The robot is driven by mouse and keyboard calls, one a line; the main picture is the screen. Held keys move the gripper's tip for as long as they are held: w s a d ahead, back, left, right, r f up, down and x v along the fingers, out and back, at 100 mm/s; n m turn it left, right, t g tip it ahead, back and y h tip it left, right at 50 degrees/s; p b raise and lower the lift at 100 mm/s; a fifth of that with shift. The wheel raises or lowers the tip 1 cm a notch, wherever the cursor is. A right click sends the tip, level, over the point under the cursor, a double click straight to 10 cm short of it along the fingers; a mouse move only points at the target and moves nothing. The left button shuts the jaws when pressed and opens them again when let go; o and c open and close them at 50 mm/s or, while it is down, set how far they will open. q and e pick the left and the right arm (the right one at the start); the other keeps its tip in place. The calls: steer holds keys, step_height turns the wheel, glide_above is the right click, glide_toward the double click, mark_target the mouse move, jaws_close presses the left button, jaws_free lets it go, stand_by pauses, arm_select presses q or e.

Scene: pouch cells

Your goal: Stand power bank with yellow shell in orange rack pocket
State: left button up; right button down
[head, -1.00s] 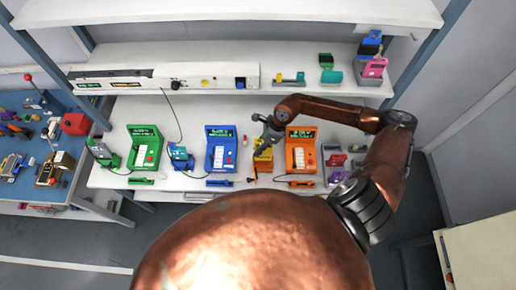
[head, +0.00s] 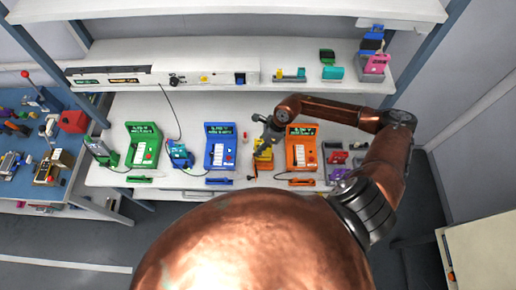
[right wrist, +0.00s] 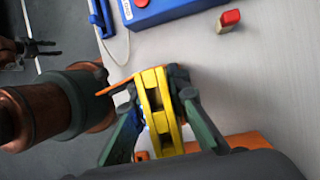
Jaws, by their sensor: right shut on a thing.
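My right gripper (head: 268,140) is over the workbench, between the blue and orange devices. In the right wrist view, its fingers (right wrist: 160,118) are shut on a yellow-shelled thing (right wrist: 152,92), taken as the power bank, which has openings in its side. In the head view the yellow thing (head: 262,154) shows just below the gripper. An orange strip (right wrist: 115,86) shows beside it in the wrist view; whether they touch is unclear. The orange rack's pocket cannot be made out. A dark gripper (right wrist: 38,48), apparently my left, has parted prongs and looks empty.
An orange device (head: 301,152) stands right of the gripper and a blue device (head: 220,150) left. A red-tipped block (right wrist: 229,20) lies on the bench. Small coloured items (head: 340,160) crowd the right end. A cable (right wrist: 116,55) lies by the blue device.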

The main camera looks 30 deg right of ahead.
steer(key=shift+s+a+f+b, duration=0.1)
steer(key=shift+f+b, duration=0.6)
steer(key=shift+f, duration=0.3)
steer(key=c, duration=1.8)
jaws_free()
steer(key=shift+o, duration=0.2)
steer(key=v, duration=1.2)
